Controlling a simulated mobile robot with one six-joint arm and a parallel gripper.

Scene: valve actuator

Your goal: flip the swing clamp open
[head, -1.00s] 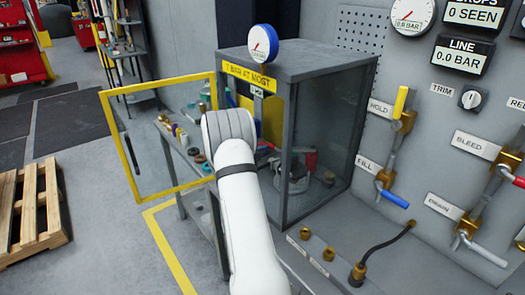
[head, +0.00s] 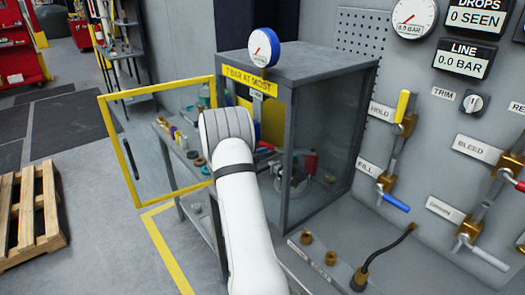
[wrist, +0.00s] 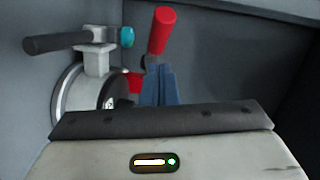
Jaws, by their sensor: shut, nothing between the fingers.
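In the wrist view, a red grip (wrist: 162,30) stands nearly upright, leaning slightly right; it looks like the swing clamp's handle. A valve body (wrist: 80,95) with a round pale flange stands to its left. A black lever (wrist: 58,42) lies across its top, with a teal knob (wrist: 127,37) at the right end. My gripper (wrist: 157,70) shows as blue fingers, shut and empty, just below the red grip. I cannot tell whether they touch it. The clamp's lower part is hidden behind the fingers. In the head view, my arm hides the gripper.
The grey cabinet (head: 318,64) surrounds the work, with narrow side walls. Its yellow-framed door (head: 127,150) hangs open at left. A bench (head: 190,180) with small parts stands behind my arm. A panel of valves and gauges (head: 440,130) is at right.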

